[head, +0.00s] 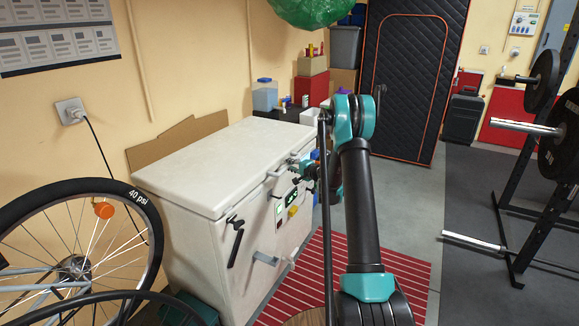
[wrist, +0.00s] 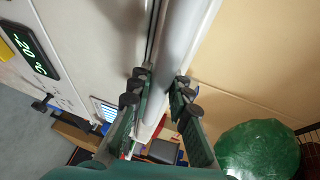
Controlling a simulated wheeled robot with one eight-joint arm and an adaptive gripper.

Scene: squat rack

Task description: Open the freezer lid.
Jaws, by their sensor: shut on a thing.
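The white chest freezer (head: 205,265) stands against the wall in the head view. Its lid (head: 225,160) lies flat and looks closed. My gripper (head: 302,165) is at the front of the lid, partly hidden by my arm.
A bicycle wheel (head: 85,235) stands close at the front left. A red striped mat (head: 310,275) lies before the freezer. Boxes (head: 312,85) stand beyond it, and a rack with weight plates (head: 548,80) is at the right.

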